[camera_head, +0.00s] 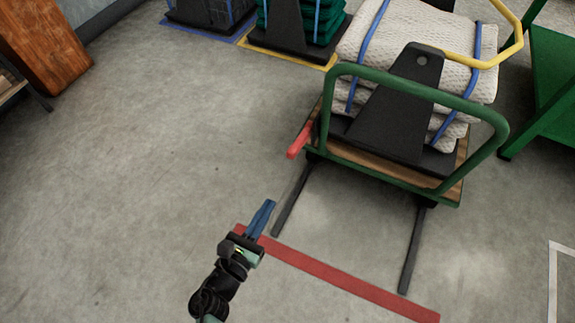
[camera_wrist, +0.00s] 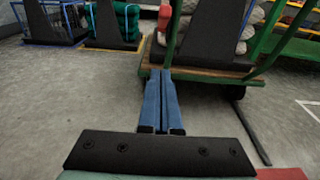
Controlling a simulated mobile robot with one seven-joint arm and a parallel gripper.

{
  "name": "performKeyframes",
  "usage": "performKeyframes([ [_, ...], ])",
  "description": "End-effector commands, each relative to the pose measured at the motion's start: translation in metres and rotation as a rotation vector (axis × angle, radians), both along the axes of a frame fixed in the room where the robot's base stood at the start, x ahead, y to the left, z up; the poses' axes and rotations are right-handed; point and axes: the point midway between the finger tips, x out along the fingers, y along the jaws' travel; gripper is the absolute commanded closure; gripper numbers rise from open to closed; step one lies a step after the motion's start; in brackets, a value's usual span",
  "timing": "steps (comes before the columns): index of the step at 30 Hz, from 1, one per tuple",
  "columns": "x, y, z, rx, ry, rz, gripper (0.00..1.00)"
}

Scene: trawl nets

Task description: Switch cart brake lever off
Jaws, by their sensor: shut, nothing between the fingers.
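The brake lever (camera_head: 300,141) is a red bar at the left side of the cart (camera_head: 326,115), which has a green tube handle and a wooden deck. In the head view the lever slants down and to the left of the cart. My gripper (camera_head: 268,204) has blue fingers. They are shut with nothing between them, in front of the cart and apart from the lever in the head view. The fingers also show in the wrist view (camera_wrist: 160,74).
Pale bundled nets (camera_head: 395,35) with blue straps and a black plate load the cart. Two dark bars (camera_head: 412,250) extend from it over the floor towards a red floor line (camera_head: 350,279). A green table (camera_head: 548,85) stands right. Floor at left is clear.

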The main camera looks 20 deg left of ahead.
Motion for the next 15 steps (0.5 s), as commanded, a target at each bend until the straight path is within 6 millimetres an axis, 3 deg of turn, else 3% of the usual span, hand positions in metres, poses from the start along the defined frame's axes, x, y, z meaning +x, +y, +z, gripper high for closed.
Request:
performKeyframes([
  [8,0.009,0.0,-0.002,0.004,-0.001,-0.001,1.0],
  [15,0.053,-0.002,-0.009,0.005,-0.004,-0.005,1.0],
])
